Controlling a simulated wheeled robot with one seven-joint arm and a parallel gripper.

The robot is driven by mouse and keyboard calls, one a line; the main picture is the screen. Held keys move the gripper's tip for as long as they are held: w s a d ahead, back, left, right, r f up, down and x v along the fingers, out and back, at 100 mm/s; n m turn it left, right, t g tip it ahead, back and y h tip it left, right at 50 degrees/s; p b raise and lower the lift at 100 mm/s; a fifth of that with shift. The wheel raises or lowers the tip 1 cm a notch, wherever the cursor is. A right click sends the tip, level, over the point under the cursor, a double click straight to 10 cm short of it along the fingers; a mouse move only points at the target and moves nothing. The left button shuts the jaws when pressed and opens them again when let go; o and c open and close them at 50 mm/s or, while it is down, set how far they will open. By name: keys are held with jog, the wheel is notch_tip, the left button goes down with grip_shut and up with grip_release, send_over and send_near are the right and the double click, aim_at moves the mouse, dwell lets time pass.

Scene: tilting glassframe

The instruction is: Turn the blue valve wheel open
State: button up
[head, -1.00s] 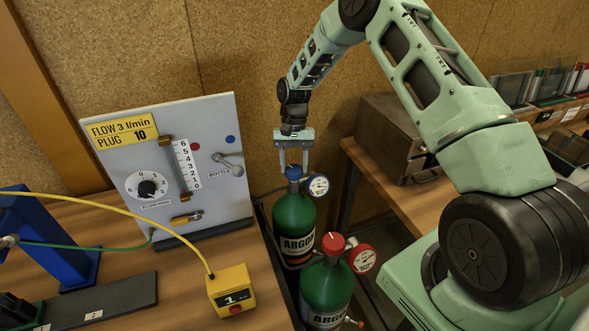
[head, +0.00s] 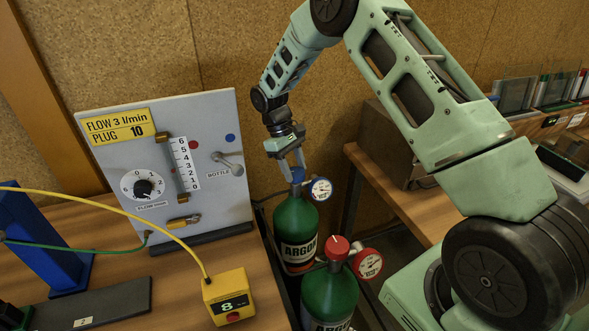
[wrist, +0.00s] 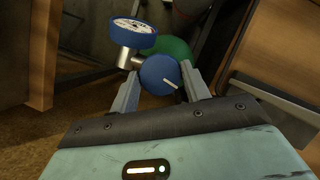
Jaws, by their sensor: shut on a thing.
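The blue valve wheel (head: 297,176) sits on top of the rear green argon bottle (head: 295,222). In the wrist view the blue wheel (wrist: 160,75) shows a white mark pointing to the lower right. My gripper (head: 293,165) is shut on the blue wheel from above, one finger on each side, and it also shows in the wrist view (wrist: 160,84). A blue-rimmed gauge (head: 320,189) stands beside the wheel; in the wrist view the gauge (wrist: 134,33) is at the upper left. Its needle is too small to read.
A second green bottle (head: 328,298) with a red wheel (head: 336,247) and a red gauge (head: 368,263) stands in front. A flow panel (head: 205,135) and a yellow box (head: 230,296) reading 8 are on the bench to the left. A metal cabinet (head: 388,150) is behind right.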

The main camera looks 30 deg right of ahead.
jog(key=shift+n+t+h, duration=0.3)
jog(key=shift+n+h, duration=0.1)
jog(key=shift+n, duration=0.8)
jog(key=o, duration=1)
jog(key=shift+r, duration=0.1)
jog(key=b+v, duration=0.4)
jog(key=v, duration=1.3)
jog(key=shift+w+a, duration=0.15)
